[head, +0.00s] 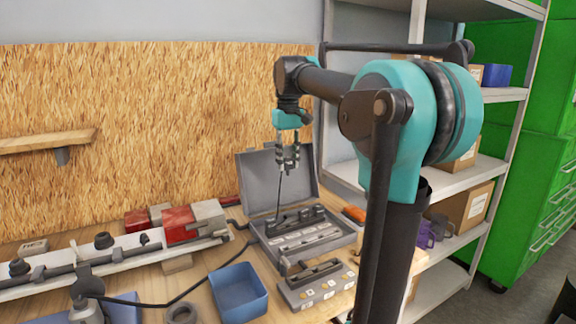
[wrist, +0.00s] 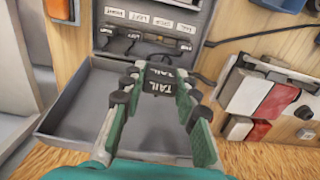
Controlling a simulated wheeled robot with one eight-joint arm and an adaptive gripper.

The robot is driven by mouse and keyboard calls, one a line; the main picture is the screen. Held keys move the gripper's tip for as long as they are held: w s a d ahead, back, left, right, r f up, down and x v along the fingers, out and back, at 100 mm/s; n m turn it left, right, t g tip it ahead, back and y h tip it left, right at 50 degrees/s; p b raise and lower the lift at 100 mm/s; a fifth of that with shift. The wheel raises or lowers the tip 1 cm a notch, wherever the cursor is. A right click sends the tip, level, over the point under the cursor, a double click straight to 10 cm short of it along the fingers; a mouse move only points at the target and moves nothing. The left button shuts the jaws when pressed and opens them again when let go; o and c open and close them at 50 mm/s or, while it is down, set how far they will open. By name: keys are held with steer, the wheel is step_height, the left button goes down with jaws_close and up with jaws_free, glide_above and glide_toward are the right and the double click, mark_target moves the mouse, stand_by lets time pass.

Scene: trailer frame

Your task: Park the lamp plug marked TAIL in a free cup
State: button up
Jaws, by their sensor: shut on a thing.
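My gripper (head: 288,162) is shut on the dark TAIL plug (wrist: 153,84), whose white TAIL lettering shows between the fingers in the wrist view. My gripper (wrist: 160,76) hangs above the open grey case (head: 333,243). A dark cable (head: 279,195) runs down from the gripper toward the case. In the wrist view the case (wrist: 70,118) has a row of small white labels, apparently reading RIGHT, LEFT, STOP and TAIL, beside dark fittings. A grey block (head: 308,293) with small labels stands before the case. I cannot tell which cups are free.
A blue bin (head: 238,290) stands left of the grey block. A white rail (head: 100,262) with red-and-white lamps (head: 180,224) lies at the left. The case's raised lid (head: 258,180) stands behind its tray. Shelves (head: 470,180) with boxes are at the right.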

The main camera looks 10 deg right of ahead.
steer(key=s+d+f, duration=0.3)
steer(key=s+f, duration=0.6)
steer(key=f, duration=0.3)
steer(key=shift+s, duration=0.25)
stand_by(0.5)
steer(key=shift+f, duration=0.2)
steer(key=shift+f, duration=1.7)
steer(key=shift+f, duration=0.55)
steer(key=shift+f, duration=0.45)
steer(key=shift+f, duration=0.1)
steer(key=shift+f, duration=0.5)
